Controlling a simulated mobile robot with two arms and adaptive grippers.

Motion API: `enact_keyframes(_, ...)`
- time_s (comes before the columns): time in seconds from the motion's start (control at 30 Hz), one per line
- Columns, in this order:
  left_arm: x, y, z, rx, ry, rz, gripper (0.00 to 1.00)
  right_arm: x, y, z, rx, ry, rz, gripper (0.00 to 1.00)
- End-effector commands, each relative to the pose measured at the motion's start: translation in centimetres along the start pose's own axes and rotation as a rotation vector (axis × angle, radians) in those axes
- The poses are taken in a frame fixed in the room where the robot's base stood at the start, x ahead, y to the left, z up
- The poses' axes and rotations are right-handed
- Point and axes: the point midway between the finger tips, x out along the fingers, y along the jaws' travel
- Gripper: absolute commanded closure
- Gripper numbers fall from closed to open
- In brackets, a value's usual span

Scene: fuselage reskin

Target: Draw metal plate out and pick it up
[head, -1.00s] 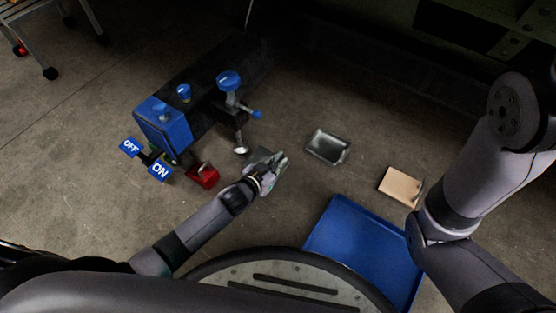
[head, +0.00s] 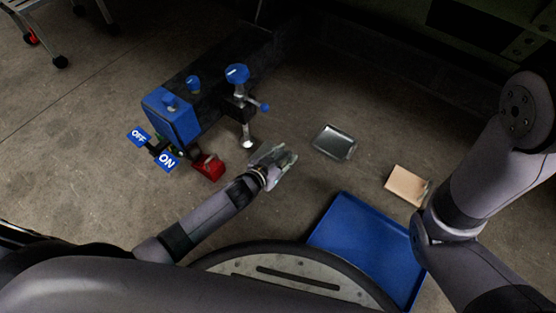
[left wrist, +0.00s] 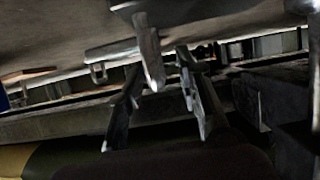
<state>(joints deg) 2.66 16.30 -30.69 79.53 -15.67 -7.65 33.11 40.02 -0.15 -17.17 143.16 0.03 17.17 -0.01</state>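A shiny rectangular metal plate (head: 335,142) with a raised rim and a small tab lies on the floor, right of centre in the head view. It also shows, small, in the left wrist view (left wrist: 112,50). My left gripper (head: 285,155) is left of the plate and apart from it, near the clamp's foot. Its two fingers (left wrist: 160,110) stand apart in the left wrist view, with nothing clearly held between them. A grey piece beside the fingers cannot be told from the gripper in the head view. My right gripper is not visible; only the right arm shows.
A blue clamp unit (head: 172,118) with ON and OFF signs stands at left; its screw clamp (head: 238,100) is near my left gripper. A red block (head: 208,167) sits beside it. A tan block (head: 407,185) and blue tray (head: 360,245) lie at right.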

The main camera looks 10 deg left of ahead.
Motion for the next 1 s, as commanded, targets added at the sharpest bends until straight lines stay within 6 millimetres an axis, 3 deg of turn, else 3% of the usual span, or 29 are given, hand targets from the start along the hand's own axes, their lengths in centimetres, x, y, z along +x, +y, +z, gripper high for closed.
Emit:
enact_keyframes(0.17, -2.2, 0.0, 0.2, 0.0, -0.002, 0.0, 0.68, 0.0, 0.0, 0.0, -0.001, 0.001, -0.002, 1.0)
enact_keyframes(0.6, -10.3, 0.0, 0.1, -0.001, -0.002, 0.0, 0.68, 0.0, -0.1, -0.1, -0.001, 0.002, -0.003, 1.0)
enact_keyframes(0.8, -11.7, 0.0, 0.1, 0.0, -0.001, 0.001, 0.68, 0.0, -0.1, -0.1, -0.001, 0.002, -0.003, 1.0)
enact_keyframes(1.0, -11.8, 0.0, 0.0, 0.0, -0.001, 0.0, 0.68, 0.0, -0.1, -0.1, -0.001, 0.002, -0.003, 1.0)
